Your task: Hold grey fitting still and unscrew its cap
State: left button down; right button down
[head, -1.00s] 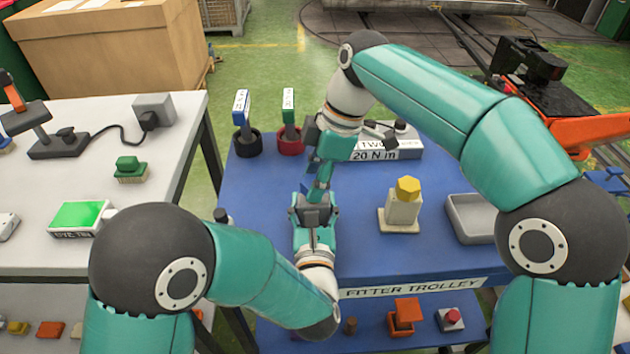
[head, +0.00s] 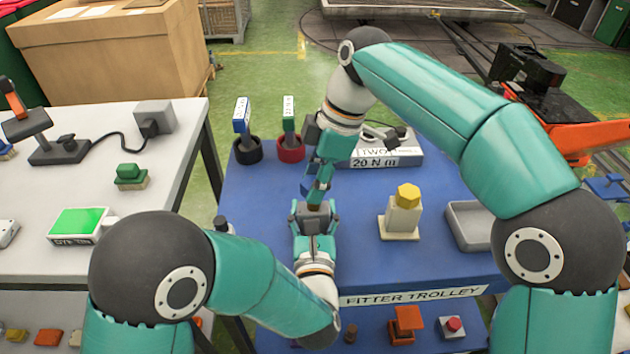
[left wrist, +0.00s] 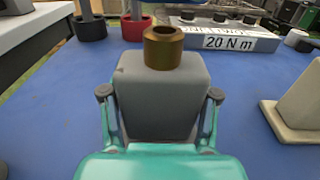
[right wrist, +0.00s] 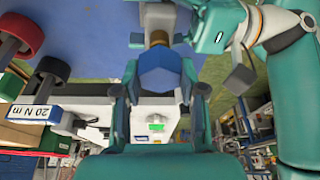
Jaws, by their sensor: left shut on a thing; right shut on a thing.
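The grey fitting (left wrist: 160,95) is a block with a brass neck (left wrist: 163,47) whose open top shows bare in the left wrist view. My left gripper (head: 313,226) is shut on the fitting, its fingers on both sides, and holds it upright over the blue trolley top (head: 260,230). The blue hexagonal cap (right wrist: 160,72) is between the fingers of my right gripper (right wrist: 158,92), which is shut on it. The cap is off the neck, just above it. In the head view my right gripper's fingers largely hide the cap.
A cream block with a yellow hexagonal top (head: 407,196) stands on the trolley to the right, beside a grey tray (head: 470,228). Blue and green tagged tools stand in round holders (head: 247,152) at the back left. A grey box labelled 20 N m (head: 385,157) lies behind my right gripper.

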jog(key=shift+r, duration=2.3)
pick_arm(q)
jog(key=shift+c, duration=1)
grip_release()
jog(key=shift+r, duration=0.1)
notch_tip(320, 180, up, 10)
jog(key=shift+f, duration=0.15)
